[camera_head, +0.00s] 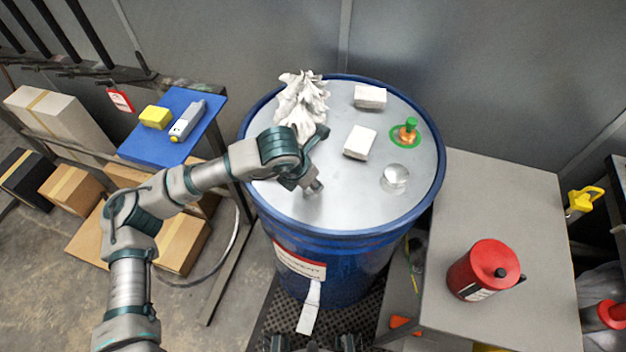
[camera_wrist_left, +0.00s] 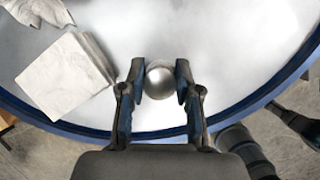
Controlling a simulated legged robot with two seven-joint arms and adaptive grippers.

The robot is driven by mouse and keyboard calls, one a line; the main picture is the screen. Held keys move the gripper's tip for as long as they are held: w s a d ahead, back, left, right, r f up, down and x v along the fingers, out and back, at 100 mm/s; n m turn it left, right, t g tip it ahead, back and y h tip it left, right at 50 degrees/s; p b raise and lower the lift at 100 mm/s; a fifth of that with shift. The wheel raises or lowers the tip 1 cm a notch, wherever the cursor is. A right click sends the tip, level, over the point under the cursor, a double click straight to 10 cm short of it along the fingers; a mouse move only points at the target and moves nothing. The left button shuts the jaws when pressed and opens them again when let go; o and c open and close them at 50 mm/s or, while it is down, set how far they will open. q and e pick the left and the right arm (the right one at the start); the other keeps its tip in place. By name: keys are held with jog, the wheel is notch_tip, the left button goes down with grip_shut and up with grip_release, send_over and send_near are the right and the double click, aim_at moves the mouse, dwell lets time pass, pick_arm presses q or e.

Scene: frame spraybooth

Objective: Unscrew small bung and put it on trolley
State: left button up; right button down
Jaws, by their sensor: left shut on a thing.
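A blue drum (camera_head: 335,265) with a bare metal lid (camera_head: 340,207) stands in the middle of the head view. My left gripper (camera_head: 314,186) reaches over the lid's left half. In the wrist view my left gripper (camera_wrist_left: 161,82) is shut on a small round silver bung (camera_wrist_left: 160,77), one finger on each side. In the head view its silver end (camera_head: 317,187) shows just below the fingers. I cannot tell whether the bung is still in the lid.
Crumpled white cloth (camera_head: 302,100), two white blocks (camera_head: 370,97) (camera_head: 360,142) and a green-and-brass fitting (camera_head: 407,132) stand on the lid. A grey top (camera_head: 495,205) at right bears a red can (camera_head: 484,270) and has free room. A blue shelf (camera_head: 160,148) at left bears a yellow block.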

pick_arm(q)
jog(key=shift+w+a+r, duration=0.1)
jog(key=shift+r, duration=0.05)
jog(key=shift+r+p, duration=1.2)
jog(key=shift+r, duration=0.85)
